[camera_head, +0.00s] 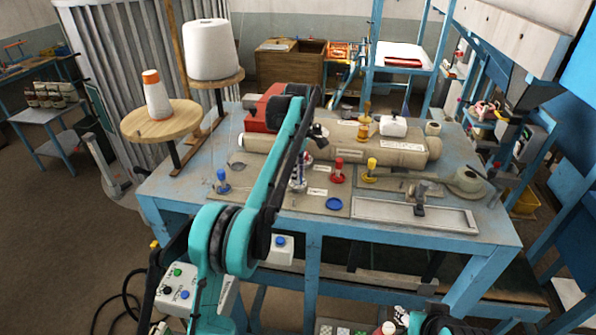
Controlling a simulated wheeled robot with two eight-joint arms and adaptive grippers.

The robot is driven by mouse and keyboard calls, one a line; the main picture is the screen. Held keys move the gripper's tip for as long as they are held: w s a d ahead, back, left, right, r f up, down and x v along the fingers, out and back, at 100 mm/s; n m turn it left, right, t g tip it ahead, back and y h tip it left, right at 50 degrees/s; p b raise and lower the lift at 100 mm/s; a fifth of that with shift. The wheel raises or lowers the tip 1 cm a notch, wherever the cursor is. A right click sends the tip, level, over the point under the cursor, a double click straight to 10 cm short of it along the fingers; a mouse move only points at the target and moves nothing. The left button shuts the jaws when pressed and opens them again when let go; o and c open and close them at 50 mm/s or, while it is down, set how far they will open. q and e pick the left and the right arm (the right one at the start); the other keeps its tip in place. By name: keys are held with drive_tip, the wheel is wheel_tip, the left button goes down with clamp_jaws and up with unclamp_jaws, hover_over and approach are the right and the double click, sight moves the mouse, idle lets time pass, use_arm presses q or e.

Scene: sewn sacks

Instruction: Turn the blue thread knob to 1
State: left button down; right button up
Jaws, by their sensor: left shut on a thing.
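My left arm reaches over the table from the lower left, and its teal and black links hide part of the tabletop. My left gripper (299,180) points down just right of the forearm, low over the panel. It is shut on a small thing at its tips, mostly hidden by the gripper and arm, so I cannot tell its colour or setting. A blue knob (222,181) stands apart at the left of the table. A red knob (338,170) and a yellow knob (371,167) stand upright to the right of the gripper.
A flat blue disc (334,204) lies near the table's front. A long fabric roll (400,153) lies behind the knobs. Thread cones (211,50) stand on round wooden stands at the left. A metal tray (380,211) is at the front right.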

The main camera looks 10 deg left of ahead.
use_arm(q)
drive_tip(key=m, duration=0.5)
drive_tip(key=shift+m+p, duration=0.3)
drive_tip(key=m, duration=0.5)
drive_tip(key=shift+m, duration=0.3)
drive_tip(key=c, duration=1.3)
unclamp_jaws()
drive_tip(key=shift+c, duration=0.2)
wheel_tip(320, 180, up, 7)
drive_tip(key=shift+w+r, duration=0.1)
drive_tip(key=shift+r, duration=0.15)
